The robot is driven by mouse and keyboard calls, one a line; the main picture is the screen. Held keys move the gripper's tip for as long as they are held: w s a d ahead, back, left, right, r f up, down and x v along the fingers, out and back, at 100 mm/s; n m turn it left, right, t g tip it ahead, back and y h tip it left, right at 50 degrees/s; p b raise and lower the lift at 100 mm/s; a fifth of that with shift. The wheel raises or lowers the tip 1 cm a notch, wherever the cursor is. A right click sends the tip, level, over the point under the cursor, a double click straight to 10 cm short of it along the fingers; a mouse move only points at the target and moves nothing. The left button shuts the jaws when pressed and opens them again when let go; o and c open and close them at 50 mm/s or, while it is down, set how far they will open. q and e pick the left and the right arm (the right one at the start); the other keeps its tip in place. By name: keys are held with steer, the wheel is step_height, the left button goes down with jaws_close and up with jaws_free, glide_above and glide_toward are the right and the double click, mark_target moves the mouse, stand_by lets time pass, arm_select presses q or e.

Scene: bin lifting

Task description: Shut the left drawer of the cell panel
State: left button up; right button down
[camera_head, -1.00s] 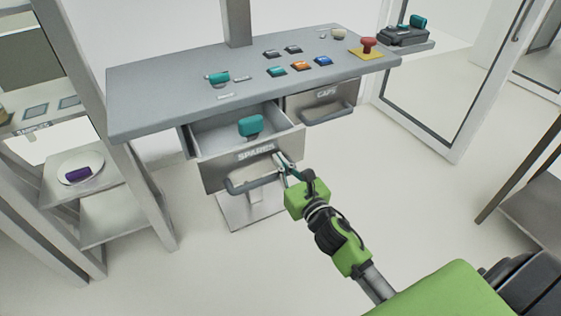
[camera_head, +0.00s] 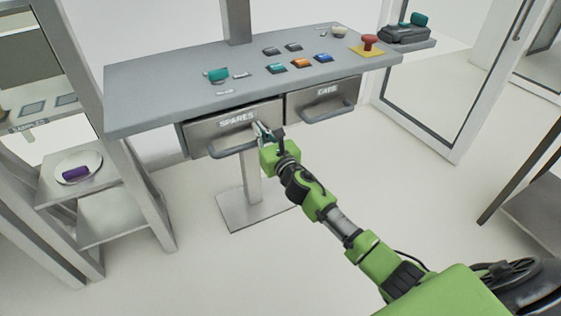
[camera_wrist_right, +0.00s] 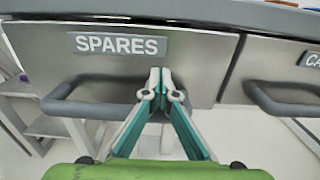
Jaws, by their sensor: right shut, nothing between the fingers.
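The left drawer (camera_head: 215,130), labelled SPARES, sits under the panel's grey top (camera_head: 150,95). Its front is close to the panel and roughly level with the drawer beside it; its inside is hidden. In the right wrist view the drawer front (camera_wrist_right: 200,60) fills the upper middle, with its grey bar handle (camera_wrist_right: 90,108). My right gripper (camera_head: 262,132) is shut and empty, with its fingertips at the right part of the drawer front, near the handle's right end. In the wrist view the fingertips (camera_wrist_right: 160,75) meet just below the label. My left gripper is not in view.
The CAPS drawer (camera_head: 320,100) is shut on the right. Buttons and a red mushroom knob (camera_head: 370,42) stand on the panel top. A shelf rack (camera_head: 90,190) with a purple item (camera_head: 74,173) on a plate stands at left. Floor in front is clear.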

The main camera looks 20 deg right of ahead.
steer(key=shift+w+r, duration=0.15)
steer(key=shift+w, duration=0.9)
steer(key=shift+r, duration=0.2)
